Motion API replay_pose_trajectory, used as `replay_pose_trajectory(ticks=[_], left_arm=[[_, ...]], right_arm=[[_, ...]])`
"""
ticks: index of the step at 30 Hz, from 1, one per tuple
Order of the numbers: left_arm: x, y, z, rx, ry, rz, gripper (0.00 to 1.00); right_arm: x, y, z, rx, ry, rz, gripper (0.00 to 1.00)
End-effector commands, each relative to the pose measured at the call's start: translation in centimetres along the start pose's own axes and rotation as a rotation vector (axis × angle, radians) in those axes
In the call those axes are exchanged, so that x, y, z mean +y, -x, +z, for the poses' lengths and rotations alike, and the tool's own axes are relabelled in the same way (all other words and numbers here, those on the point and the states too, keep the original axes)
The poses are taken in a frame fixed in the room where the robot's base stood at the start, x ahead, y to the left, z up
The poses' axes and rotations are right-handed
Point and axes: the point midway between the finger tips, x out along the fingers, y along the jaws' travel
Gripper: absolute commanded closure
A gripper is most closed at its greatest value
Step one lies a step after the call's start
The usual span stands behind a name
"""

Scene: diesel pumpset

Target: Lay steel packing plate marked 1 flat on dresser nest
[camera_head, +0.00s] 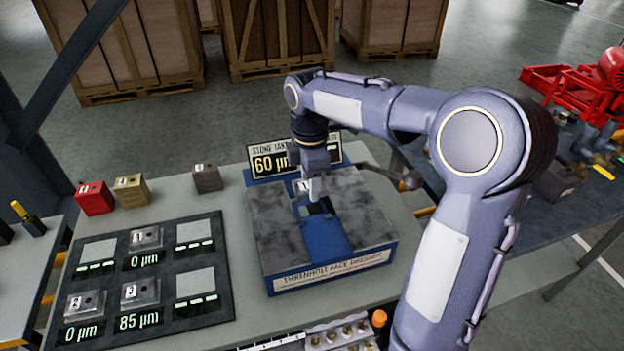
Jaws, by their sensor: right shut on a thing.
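My right gripper (315,190) reaches down over the blue machine labelled as a dresser (375,245), shut on a small piece with a white tag (303,186). The tag seems to read 1, so this looks like the steel packing plate; most of it is hidden by the fingers. The piece is just above or at the dark nest (318,209) in the blue strip between two grey stone slabs. I cannot tell whether it touches the nest. My left gripper is not in view.
A display (272,163) behind the slabs reads 60 µm. A dark board (195,314) at left holds several tagged plates and bare pads. Red (94,198), brass (131,190) and grey (206,177) blocks stand behind it. A ball-ended lever (410,181) stands right of the gripper.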

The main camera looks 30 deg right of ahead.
Motion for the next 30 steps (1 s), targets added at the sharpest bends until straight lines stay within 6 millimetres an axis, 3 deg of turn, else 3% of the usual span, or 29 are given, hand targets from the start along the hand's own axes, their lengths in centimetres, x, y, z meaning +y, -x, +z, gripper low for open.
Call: replay_pose_trajectory(ticks=[4, 18, 30], left_arm=[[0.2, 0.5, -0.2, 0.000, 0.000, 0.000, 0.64], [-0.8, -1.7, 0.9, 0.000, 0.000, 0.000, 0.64], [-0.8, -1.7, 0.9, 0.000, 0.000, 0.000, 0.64]], right_arm=[[0.0, 0.2, 0.0, 0.000, 0.000, 0.001, 0.91], [0.0, -4.2, 0.0, 0.000, 0.001, 0.001, 0.91], [0.0, -4.5, 0.0, 0.000, 0.000, 0.002, 0.91]])
